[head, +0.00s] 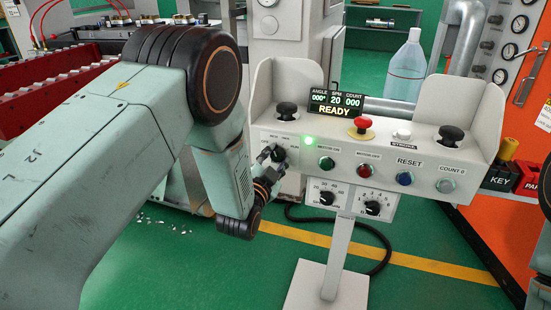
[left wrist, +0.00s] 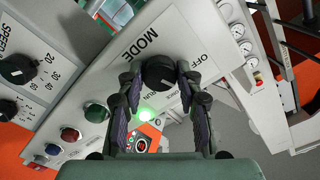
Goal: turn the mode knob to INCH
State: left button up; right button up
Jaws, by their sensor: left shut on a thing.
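The mode knob (left wrist: 158,70) is black and round, on a light panel marked MODE in the left wrist view. In the head view my left gripper (head: 272,162) is at the left end of the control panel (head: 375,185) and hides most of the knob. My right gripper is in neither view.
The display (head: 335,104) reads READY. A lit green lamp (head: 309,141) is close right of my left gripper. Beside it are a green button (head: 326,163), a red button (head: 365,171) and a blue one (head: 404,179). A red mushroom button (head: 363,123) and a clear bottle (head: 407,68) stand above.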

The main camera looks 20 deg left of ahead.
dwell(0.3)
pick_arm(q)
jog(key=o, duration=1.1)
jog(key=shift+o, duration=0.2)
jog(key=s, duration=1.2)
jog(key=shift+a, duration=0.2)
